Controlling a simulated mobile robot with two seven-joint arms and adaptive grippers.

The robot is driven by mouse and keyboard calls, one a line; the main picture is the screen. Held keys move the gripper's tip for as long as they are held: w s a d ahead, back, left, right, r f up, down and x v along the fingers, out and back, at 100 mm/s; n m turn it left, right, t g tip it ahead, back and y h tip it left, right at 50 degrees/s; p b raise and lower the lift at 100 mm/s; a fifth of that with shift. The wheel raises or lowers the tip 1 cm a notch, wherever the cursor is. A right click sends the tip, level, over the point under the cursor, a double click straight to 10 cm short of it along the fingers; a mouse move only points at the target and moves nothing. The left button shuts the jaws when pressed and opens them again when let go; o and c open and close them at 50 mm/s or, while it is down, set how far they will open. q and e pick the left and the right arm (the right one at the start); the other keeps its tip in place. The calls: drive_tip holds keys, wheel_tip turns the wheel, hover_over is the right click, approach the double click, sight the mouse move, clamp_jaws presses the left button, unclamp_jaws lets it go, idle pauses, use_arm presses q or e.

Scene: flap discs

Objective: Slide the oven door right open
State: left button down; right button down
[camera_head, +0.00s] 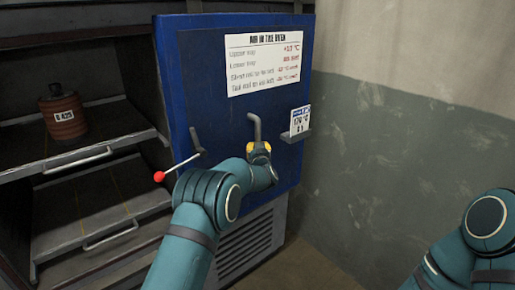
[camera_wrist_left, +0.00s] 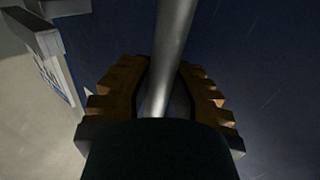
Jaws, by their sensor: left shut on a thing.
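The blue oven door (camera_head: 205,85) stands at the right part of the oven, with the oven's left side uncovered. It also fills much of the left wrist view (camera_wrist_left: 265,60). A grey bar handle (camera_head: 257,128) sticks out from the door's lower middle. My left gripper (camera_head: 259,150) is shut on this handle. In the left wrist view the handle (camera_wrist_left: 173,40) runs between the ridged fingers of the left gripper (camera_wrist_left: 158,100). My right arm shows at the lower right, but its gripper is out of view.
The open oven chamber holds two pull-out trays (camera_head: 75,162). A reddish-brown stack (camera_head: 63,115) with a label sits on the upper one. A red-knobbed lever (camera_head: 159,176) sticks out at the door's left. A small card (camera_head: 300,121) sits on a holder. A wall (camera_head: 400,130) stands right.

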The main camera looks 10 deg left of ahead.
use_arm(q)
drive_tip(key=shift+d+f, duration=0.3)
drive_tip(key=shift+d, duration=0.2)
drive_tip(key=c, duration=0.8)
unclamp_jaws()
drive_tip(key=shift+d, duration=0.15)
drive_tip(key=shift+c, duration=0.2)
drive_tip(key=v, duration=1.2)
drive_tip(key=shift+a+r, duration=0.25)
drive_tip(key=shift+a, duration=0.05)
